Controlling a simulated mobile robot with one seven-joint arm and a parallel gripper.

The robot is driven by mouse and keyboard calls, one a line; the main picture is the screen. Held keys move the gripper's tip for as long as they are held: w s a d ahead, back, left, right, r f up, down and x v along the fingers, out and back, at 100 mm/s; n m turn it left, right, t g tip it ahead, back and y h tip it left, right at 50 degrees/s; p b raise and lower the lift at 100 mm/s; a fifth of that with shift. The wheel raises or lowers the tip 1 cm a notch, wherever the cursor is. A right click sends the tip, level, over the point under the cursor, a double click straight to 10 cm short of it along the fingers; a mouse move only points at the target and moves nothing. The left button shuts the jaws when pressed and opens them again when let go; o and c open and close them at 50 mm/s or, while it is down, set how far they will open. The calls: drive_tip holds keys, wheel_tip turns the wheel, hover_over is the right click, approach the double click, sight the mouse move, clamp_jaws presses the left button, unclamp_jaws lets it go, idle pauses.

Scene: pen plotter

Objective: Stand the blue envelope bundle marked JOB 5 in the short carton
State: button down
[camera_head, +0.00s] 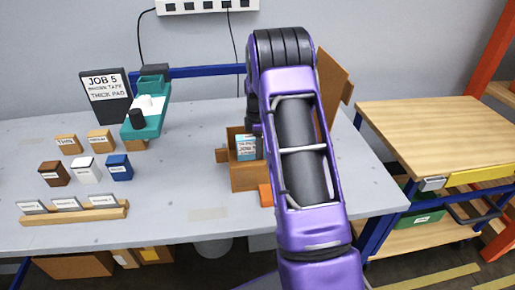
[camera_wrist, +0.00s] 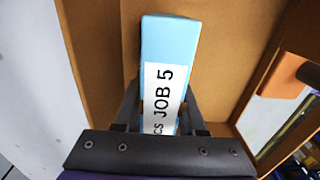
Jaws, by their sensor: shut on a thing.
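The light blue envelope bundle (camera_wrist: 168,40) has a white label reading JOB 5. My gripper (camera_wrist: 158,112) is shut on it, with one finger on each side. The bundle also shows in the head view (camera_head: 246,143), upright at the mouth of an open brown carton (camera_head: 250,180). In the wrist view the carton's cardboard walls (camera_wrist: 95,45) surround the bundle. Whether the bundle's lower end touches the carton floor cannot be told. My gripper is mostly hidden behind my purple arm in the head view.
A taller cardboard piece (camera_head: 333,85) stands behind my arm. To the left are a JOB 5 sign (camera_head: 105,95), a teal device (camera_head: 146,122), several small labelled blocks and a wooden rack (camera_head: 75,213). A wood-topped cart (camera_head: 440,135) stands right. The grey table (camera_head: 180,185) is clear left of the carton.

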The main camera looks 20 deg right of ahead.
drive_tip(key=shift+f, duration=0.1)
drive_tip(key=shift+c, duration=2.4)
unclamp_jaws()
drive_tip(key=shift+f, duration=0.1)
wheel_tip(320, 180, up, 12)
drive_tip(key=shift+r+p, duration=0.2)
drive_tip(key=shift+p, duration=0.5)
